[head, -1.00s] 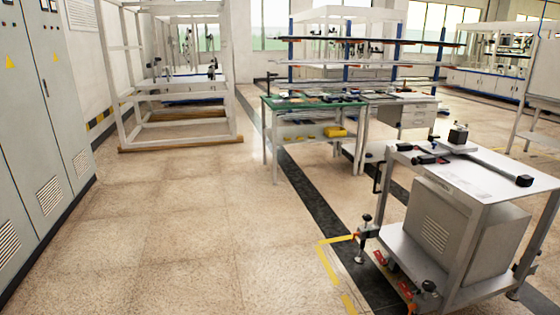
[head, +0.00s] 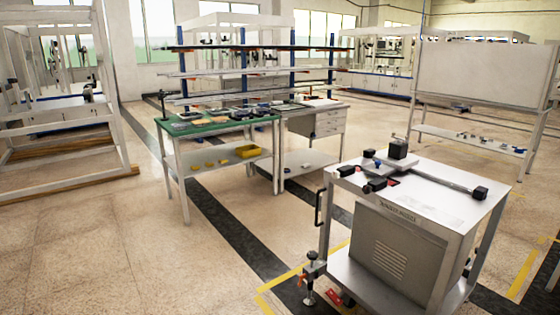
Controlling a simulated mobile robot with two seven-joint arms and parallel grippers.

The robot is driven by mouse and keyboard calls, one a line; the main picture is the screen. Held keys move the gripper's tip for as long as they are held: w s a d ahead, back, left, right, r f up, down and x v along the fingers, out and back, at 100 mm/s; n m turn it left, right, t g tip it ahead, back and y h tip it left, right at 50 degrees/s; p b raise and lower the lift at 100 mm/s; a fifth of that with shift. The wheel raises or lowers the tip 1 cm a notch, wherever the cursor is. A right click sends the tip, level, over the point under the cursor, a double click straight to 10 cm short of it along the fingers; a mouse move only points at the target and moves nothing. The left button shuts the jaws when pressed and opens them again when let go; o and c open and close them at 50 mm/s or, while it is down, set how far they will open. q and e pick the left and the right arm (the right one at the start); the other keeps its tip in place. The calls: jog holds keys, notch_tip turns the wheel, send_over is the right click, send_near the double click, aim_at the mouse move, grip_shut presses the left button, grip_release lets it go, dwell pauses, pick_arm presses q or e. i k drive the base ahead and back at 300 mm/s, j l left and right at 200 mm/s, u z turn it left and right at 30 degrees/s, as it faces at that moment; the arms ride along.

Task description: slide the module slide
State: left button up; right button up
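A white-topped cart (head: 425,205) stands at the right front. On its top lies a grey rail (head: 440,181) with a black block (head: 480,193) at its right end, which may be the module slide. Several black parts (head: 375,184) with small red and blue pieces sit at the rail's left end. A taller black block (head: 398,149) stands behind them. I cannot tell which of these parts slides. Neither of my grippers is in view.
A green-topped table (head: 205,125) with a yellow bin (head: 248,151) on its lower shelf stands at centre left. A white frame (head: 65,140) is at the left, a large panel stand (head: 485,75) at the back right. Open floor (head: 130,240) lies left of the cart.

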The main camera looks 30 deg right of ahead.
aim_at(386, 163)
jog(key=i+z, duration=0.35)
jog(key=i, duration=0.25)
jog(key=i+j+z, duration=0.1)
jog(key=i+z, duration=0.25)
jog(key=i, duration=0.25)
jog(key=i+l+z, duration=0.3)
jog(key=i, duration=0.25)
jog(key=i+z, duration=0.3)
jog(key=i, duration=0.3)
